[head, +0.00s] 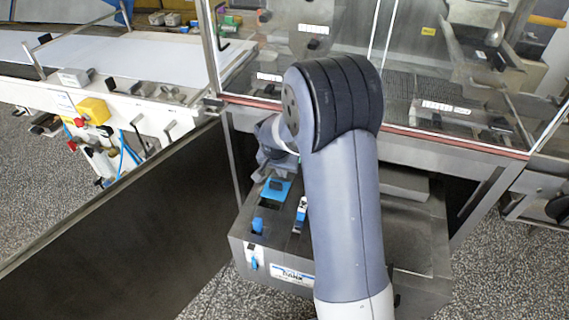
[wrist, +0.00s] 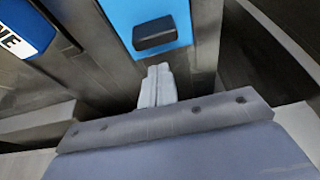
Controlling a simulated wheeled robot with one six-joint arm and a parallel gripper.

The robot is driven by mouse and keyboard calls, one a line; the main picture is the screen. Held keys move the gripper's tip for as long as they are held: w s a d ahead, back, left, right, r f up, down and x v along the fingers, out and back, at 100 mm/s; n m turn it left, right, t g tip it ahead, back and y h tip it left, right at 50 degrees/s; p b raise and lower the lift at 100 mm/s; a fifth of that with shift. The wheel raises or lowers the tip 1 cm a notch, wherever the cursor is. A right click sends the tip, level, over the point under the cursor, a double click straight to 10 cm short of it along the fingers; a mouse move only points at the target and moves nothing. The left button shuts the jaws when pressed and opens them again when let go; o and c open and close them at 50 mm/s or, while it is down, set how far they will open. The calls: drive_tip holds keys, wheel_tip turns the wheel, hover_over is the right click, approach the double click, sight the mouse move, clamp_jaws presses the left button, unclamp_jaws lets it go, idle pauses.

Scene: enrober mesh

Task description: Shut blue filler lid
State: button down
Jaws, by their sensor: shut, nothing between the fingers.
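The blue filler lid (head: 270,194) is a small blue panel with a dark handle, on top of the grey steel box below the arm. The lid (wrist: 118,12) and its dark handle (wrist: 155,33) fill the top middle of the wrist view. I cannot tell from these frames how far it is open. My gripper (wrist: 158,70) has its two pale fingers together and empty, just below the lid's near edge in the wrist view. Whether the fingertips touch the lid is unclear. In the head view the arm largely hides the gripper.
The steel box (head: 240,240) also carries a blue knob (head: 257,225) and a blue-and-white label (head: 301,210). A glazed machine with a red lower edge stands behind it. A dark panel (head: 130,210) slants across the left. A conveyor with a yellow box (head: 94,110) is at upper left.

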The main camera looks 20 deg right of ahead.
sight(277, 195)
drive_tip(key=shift+s+a, duration=0.35)
drive_tip(key=shift+s, duration=0.2)
drive_tip(key=shift+s+a, duration=0.3)
drive_tip(key=shift+s, duration=0.2)
drive_tip(key=s+a+b, duration=0.2)
drive_tip(key=s, duration=0.1)
drive_tip(key=shift+a, duration=0.1)
drive_tip(key=shift+s+a, duration=0.15)
drive_tip(key=shift+s, duration=0.3)
drive_tip(key=v, duration=1)
drive_tip(key=shift+r+p, duration=0.35)
drive_tip(key=shift+r, duration=0.1)
drive_tip(key=shift+f, duration=0.1)
